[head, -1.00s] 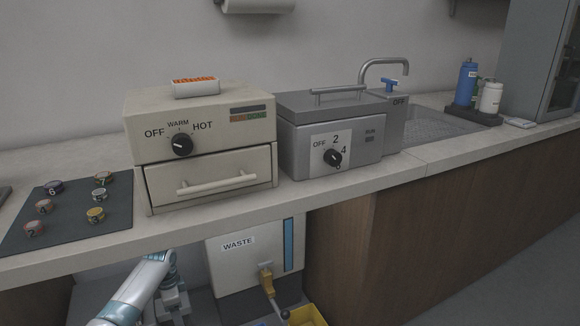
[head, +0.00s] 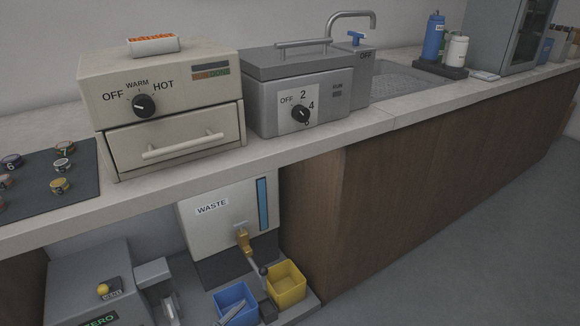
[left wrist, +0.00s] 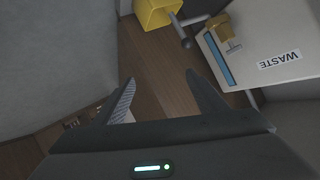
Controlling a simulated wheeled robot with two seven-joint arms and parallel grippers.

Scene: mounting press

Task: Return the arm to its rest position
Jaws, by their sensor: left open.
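My left gripper (left wrist: 160,77) shows in the left wrist view. Its two fingers are apart, with nothing between them. Past the fingertips is a brown wood surface, with the white WASTE unit (left wrist: 262,35) to the upper right and a yellow bin (left wrist: 155,12) at the top. The gripper appears apart from both. My left arm does not show in the head view now. My right gripper is in neither current view.
The countertop (head: 205,185) carries a cream oven (head: 165,80), a grey lidded bath (head: 300,90) and a dark mat (head: 45,185) with small round mounts. Below are the WASTE unit (head: 205,232), a blue bin (head: 236,296), the yellow bin (head: 287,284) and a grey ZERO device (head: 90,275).

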